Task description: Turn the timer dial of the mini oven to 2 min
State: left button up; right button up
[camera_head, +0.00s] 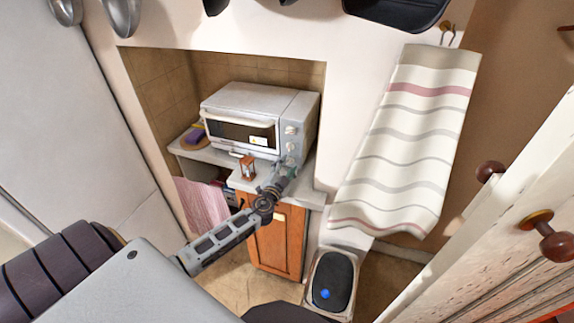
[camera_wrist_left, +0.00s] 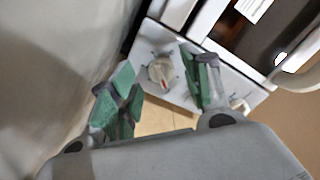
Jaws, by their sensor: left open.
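The mini oven (camera_head: 240,98) is white and stands on a counter in a tiled niche. Its right front panel carries round knobs, one of them the upper knob (camera_head: 291,130). My left gripper (camera_head: 288,162) is at the lower part of this panel and hides some of it. The pads look apart from the dial. Another knob (camera_wrist_left: 178,10) shows at the top edge. I cannot read which dial is the timer. My right gripper is not in view.
A small wooden hourglass-like item (camera_head: 247,167) stands on the counter left of my gripper. A striped towel (camera_head: 405,140) hangs at right. The oven door handle (camera_wrist_left: 300,78) is close to my right-hand finger.

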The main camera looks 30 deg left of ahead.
pick_arm(q)
jog(key=shift+w+a, duration=0.15)
jog(key=shift+w, duration=0.55)
jog(key=shift+c, duration=0.4)
jog(key=c, duration=0.9)
jog(key=shift+m+b, duration=0.5)
jog(key=shift+m, duration=0.3)
